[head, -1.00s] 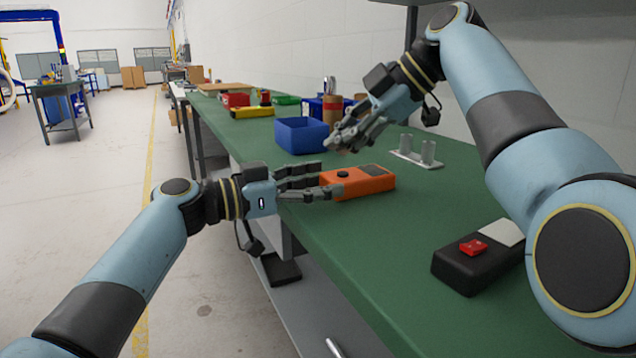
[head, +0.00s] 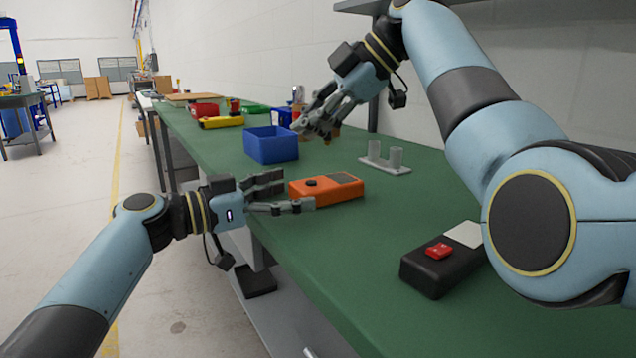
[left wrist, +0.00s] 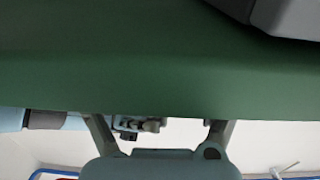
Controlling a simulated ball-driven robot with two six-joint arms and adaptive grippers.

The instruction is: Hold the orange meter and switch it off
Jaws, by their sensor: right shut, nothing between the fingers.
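The orange meter (head: 327,190) lies on the green bench near its left edge, with a black knob and a grey panel on top. My left gripper (head: 298,194) is at the meter's left end. Its fingers are apart, and the lower finger overlaps the meter's near left side in the picture; contact cannot be told. My right gripper (head: 312,128) is shut and empty, above the bench behind the meter.
A blue bin (head: 271,146) stands behind the meter. A grey stand with two posts (head: 385,160) is at the back right. A black box with a red button (head: 438,262) sits nearer, on the right. Bare green bench (head: 345,260) lies between the meter and the black box.

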